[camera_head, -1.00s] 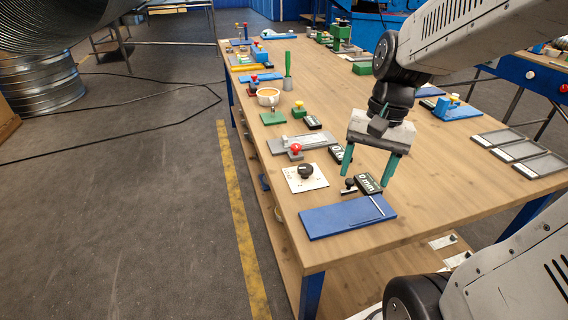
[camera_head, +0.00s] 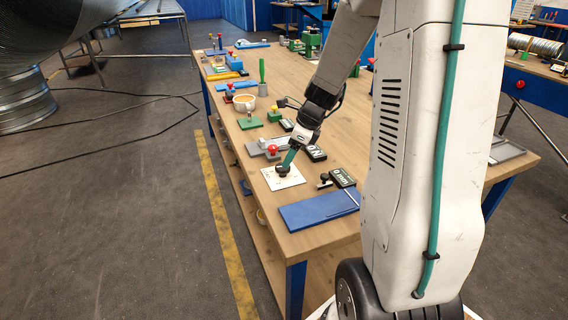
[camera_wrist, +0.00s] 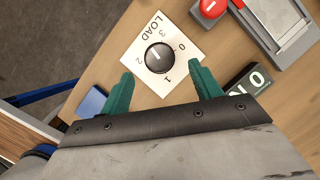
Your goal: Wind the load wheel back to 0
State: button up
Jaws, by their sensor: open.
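The load wheel is a round black knob (camera_wrist: 158,57) on a white plate (camera_wrist: 132,52) marked LOAD with the numbers 0 to 3. A white mark shows on the knob; I cannot tell for certain which number it points at. In the head view the knob (camera_head: 283,170) sits on its plate (camera_head: 291,182) near the table's left edge. My gripper (camera_wrist: 160,69) is open, its two green fingers apart on either side of the knob in the wrist view. In the head view my gripper (camera_head: 289,160) is at the knob, partly overlapping it; contact cannot be told.
A grey fixture with a red knob (camera_wrist: 211,7) stands close beside the plate. A dark display block (camera_wrist: 250,80) lies near the right finger. A blue board (camera_head: 315,210) lies in front, with a 0 mm display (camera_head: 342,177) behind it. A cup (camera_head: 244,102) stands farther back.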

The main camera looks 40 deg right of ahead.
aim_at(283, 171)
jog(key=shift+x, duration=2.4)
jog(key=c, duration=1)
jog(key=shift+o, duration=0.2)
jog(key=shift+n, duration=0.3)
